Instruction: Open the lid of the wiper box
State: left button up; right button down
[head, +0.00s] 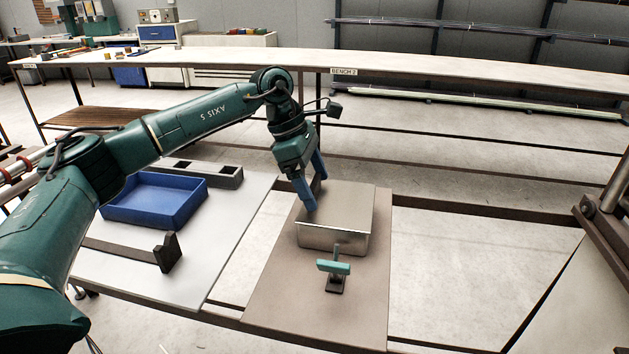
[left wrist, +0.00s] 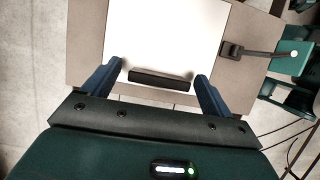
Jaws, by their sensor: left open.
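The wiper box (head: 350,205) is a shiny metal box on the brown board, and its lid looks shut. In the left wrist view the pale lid (left wrist: 165,35) carries a dark bar handle (left wrist: 158,80) near its edge. My left gripper (head: 316,194) reaches down at the left side of the box. In the left wrist view my left gripper (left wrist: 159,70) is open, with one blue finger at each end of the handle and gaps between. Whether the fingertips touch the lid cannot be told. My right gripper is not in view.
A teal-handled tool (head: 334,267) stands on the brown board (head: 275,290) in front of the box. A blue tray (head: 155,198) and a dark bracket (head: 165,252) are on the pale table to the left. A long bench (head: 420,68) runs behind.

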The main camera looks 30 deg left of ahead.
pick_arm(q)
jog(key=shift+d+f, duration=0.1)
jog(key=shift+f, duration=0.05)
jog(key=c, duration=1.4)
